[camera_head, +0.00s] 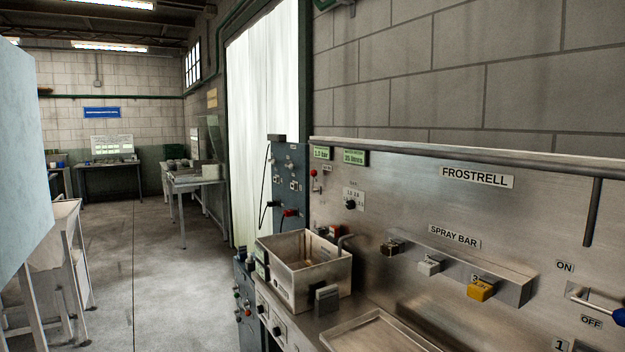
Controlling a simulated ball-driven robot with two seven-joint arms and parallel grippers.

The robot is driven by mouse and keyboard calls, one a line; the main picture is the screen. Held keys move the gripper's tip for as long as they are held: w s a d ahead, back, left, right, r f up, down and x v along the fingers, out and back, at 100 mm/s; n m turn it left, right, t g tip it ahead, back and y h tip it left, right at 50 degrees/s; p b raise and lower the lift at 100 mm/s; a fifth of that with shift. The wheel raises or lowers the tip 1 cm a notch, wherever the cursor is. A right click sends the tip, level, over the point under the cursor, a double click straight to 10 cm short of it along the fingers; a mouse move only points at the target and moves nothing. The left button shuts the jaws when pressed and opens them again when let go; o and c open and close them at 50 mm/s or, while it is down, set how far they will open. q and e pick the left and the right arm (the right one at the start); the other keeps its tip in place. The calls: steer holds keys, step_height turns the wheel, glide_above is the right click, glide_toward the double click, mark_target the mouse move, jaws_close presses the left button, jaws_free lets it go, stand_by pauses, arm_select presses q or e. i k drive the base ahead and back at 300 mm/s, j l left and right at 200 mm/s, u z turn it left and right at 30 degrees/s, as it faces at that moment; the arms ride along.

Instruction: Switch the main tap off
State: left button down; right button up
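A tap lever (592,303) with a blue end (619,317) sticks out from the steel panel at the right edge of the head view. Its silver arm slopes slightly down to the right. An ON label (565,266) is above it and an OFF label (591,322) is just below it. The blue end is partly cut off by the picture edge. No label reading "main" is legible, so I cannot confirm that this is the main tap. Neither of my grippers is in view.
The steel panel (420,190) carries a spray bar ledge (455,262) with grey and yellow blocks. A steel box (305,270) and a shallow tray (380,335) sit on the counter below. A pale blue panel (18,160) stands at far left. The floor (150,250) between is clear.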

mark_target(314, 173)
steer(key=i, duration=0.5)
steer(key=i+j+u, duration=0.1)
steer(key=i+j, duration=0.65)
steer(key=i, duration=0.2)
steer(key=i+j+u, duration=0.15)
steer(key=i+j, duration=0.55)
steer(key=i, duration=0.25)
steer(key=i+j+u, duration=0.15)
steer(key=i+j, duration=0.2)
steer(key=i, duration=0.15)
